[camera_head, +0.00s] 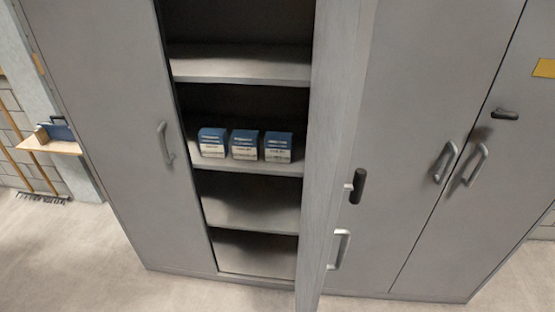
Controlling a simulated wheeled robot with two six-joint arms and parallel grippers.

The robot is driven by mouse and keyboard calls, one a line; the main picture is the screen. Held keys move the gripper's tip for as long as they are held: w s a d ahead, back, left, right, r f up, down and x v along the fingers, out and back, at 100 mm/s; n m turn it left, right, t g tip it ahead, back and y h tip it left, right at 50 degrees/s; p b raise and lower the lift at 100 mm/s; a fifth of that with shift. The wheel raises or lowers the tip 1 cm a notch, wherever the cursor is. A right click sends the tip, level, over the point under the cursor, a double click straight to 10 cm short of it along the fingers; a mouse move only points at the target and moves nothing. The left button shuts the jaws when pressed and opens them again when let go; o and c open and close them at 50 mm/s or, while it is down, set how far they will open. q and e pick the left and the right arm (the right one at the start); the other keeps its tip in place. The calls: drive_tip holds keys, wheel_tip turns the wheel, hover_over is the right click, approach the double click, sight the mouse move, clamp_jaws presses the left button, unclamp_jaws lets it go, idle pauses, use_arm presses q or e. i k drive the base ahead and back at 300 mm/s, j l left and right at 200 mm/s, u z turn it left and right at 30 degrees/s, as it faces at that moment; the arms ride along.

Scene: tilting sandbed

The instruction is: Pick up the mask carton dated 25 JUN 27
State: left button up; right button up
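Three blue and white cartons stand side by side on a middle shelf (290,170) of an open grey cabinet. They are the left carton (212,143), the middle carton (245,145) and the right carton (278,147). Each has a blue upper part and a white lower part with print on its front. The print is too small to read, so I cannot tell which carton bears 25 JUN 27. Neither of my grippers shows in the head view.
The cabinet's open door (335,150) juts toward me right of the shelves. A closed grey door (100,120) is at left, more closed doors (430,80) at right. The other shelves look empty.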

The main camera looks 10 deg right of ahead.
sight(213, 141)
drive_tip(key=i+j, duration=0.15)
drive_tip(key=j, duration=0.2)
drive_tip(key=i+j+z, duration=0.15)
drive_tip(key=j, duration=0.2)
drive_tip(key=i+j, duration=0.15)
drive_tip(key=j, duration=0.2)
drive_tip(key=i+j+z, duration=0.1)
drive_tip(key=j, duration=0.25)
drive_tip(key=i+j+z, duration=0.1)
drive_tip(key=j, duration=0.25)
drive_tip(key=i, duration=0.05)
